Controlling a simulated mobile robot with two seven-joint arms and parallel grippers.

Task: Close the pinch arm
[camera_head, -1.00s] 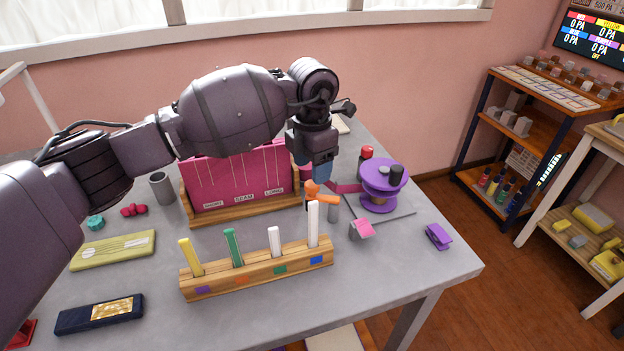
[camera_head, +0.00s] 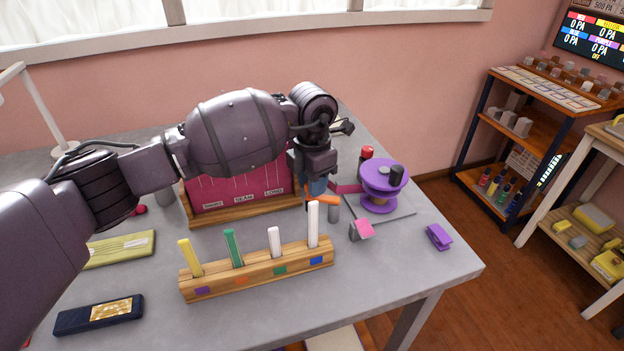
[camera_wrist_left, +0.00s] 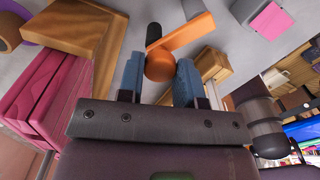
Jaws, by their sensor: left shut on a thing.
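The orange pinch arm (camera_head: 321,201) is mostly hidden below my left gripper (camera_head: 316,188) in the head view, just behind the wooden rack. In the left wrist view the pinch arm (camera_wrist_left: 188,34) shows as an orange bar with a round end. That round end sits between the two blue fingers of my left gripper (camera_wrist_left: 160,68), which is shut on it. A dark rod end shows beside the orange bar. A grey post (camera_head: 333,212) stands beside the pinch arm. My right gripper is not in view.
A wooden rack (camera_head: 255,276) with upright yellow, green and white sticks stands in front. A pink panel in a wooden frame (camera_head: 243,216) is behind. A purple spool (camera_head: 379,198), a pink-topped block (camera_head: 362,230) and a purple clip (camera_head: 438,237) lie to the right.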

